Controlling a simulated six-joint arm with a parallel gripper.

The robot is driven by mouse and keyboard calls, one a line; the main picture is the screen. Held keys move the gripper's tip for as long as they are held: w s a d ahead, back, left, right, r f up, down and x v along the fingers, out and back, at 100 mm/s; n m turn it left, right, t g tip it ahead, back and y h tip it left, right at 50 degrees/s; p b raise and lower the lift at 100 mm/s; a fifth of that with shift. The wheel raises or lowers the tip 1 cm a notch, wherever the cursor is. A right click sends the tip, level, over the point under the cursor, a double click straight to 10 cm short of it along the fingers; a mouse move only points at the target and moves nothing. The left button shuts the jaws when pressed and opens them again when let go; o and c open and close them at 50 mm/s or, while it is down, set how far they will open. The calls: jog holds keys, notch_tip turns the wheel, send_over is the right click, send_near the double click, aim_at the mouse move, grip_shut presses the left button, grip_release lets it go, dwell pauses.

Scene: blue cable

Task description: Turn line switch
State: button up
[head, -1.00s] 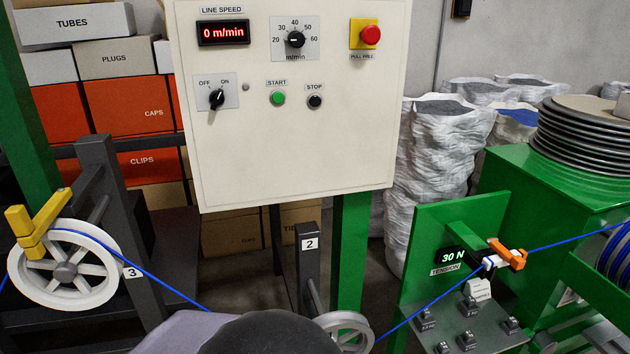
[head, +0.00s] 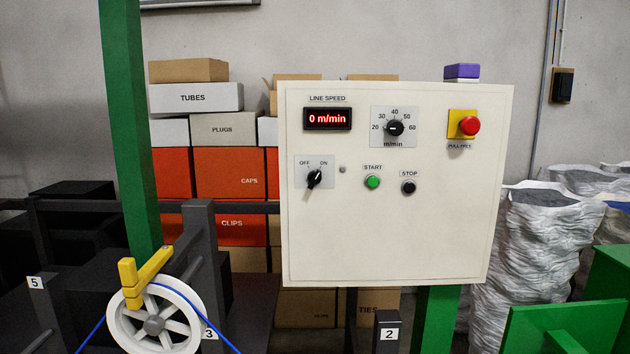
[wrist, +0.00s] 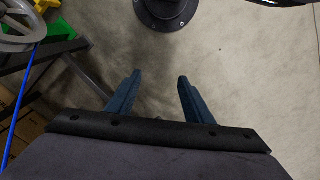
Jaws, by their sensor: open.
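The line switch (head: 314,179) is a black rotary knob on a grey plate marked OFF at left and ON at right, low on the left of the white control panel (head: 400,240). Its handle slants from lower left to upper right, with its upper end toward the ON side. The line speed display (head: 327,118) reads 0 m/min. My gripper (wrist: 160,76) shows only in the wrist view. Its two blue fingers are apart with nothing between them, over bare floor. The switch is not in the wrist view.
The panel also carries a speed dial (head: 395,128), a green start button (head: 373,181), a black stop button (head: 409,187) and a red emergency button (head: 470,125). A pulley wheel (head: 117,327) with blue cable stands at lower left. The space before the panel looks clear.

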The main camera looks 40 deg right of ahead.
jog(key=c, duration=0.4)
jog(key=m+t+h+p, duration=0.6)
jog(key=m+t+h, duration=0.7)
jog(key=m, duration=0.2)
send_near(315, 180)
jog(key=shift+w+d+r, duration=0.15)
jog(key=shift+w+d, duration=0.2)
jog(key=shift+w, duration=0.05)
jog(key=shift+w+d, duration=0.1)
jog(key=shift+p+x, duration=1.95)
jog(key=shift+x, duration=1.55)
